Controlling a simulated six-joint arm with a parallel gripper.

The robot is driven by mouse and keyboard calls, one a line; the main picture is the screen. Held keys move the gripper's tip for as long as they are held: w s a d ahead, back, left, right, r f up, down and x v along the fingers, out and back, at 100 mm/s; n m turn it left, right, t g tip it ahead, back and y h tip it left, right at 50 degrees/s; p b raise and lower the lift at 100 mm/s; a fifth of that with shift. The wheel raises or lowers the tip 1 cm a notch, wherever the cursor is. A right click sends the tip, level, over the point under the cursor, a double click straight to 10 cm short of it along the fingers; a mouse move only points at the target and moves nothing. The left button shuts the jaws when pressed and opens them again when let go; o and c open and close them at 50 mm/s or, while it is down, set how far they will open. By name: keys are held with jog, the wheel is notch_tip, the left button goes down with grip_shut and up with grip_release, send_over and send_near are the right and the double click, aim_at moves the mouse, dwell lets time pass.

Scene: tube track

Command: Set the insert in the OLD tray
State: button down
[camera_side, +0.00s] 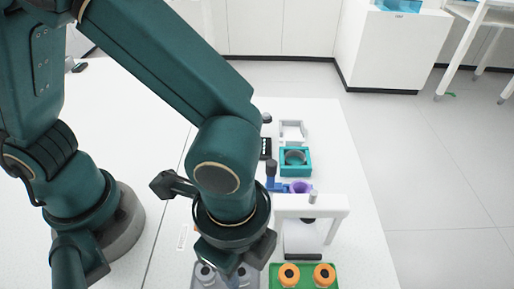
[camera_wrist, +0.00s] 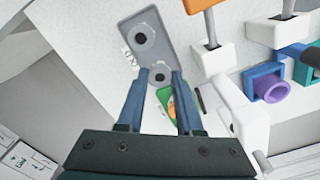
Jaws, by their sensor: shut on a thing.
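The grey tray (camera_side: 208,285) lies at the bottom edge of the side view and also shows at the upper left of the wrist view (camera_wrist: 153,56). I cannot tell whether that insert touches the tray. In the side view my gripper (camera_side: 240,275) partly hides the tray.
A green tray (camera_side: 304,267) with two orange inserts is to the right. Behind it stand a white fixture (camera_side: 338,203), a purple ring (camera_side: 302,187) in a blue holder, a teal block (camera_side: 284,168) and a white holder (camera_side: 292,126). The tabletop right of the white fixture is clear.

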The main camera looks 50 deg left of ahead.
jog(key=shift+f, duration=0.15)
dwell(0.5)
jog(key=shift+c, duration=2.4)
grip_release()
jog(key=shift+r, duration=2.6)
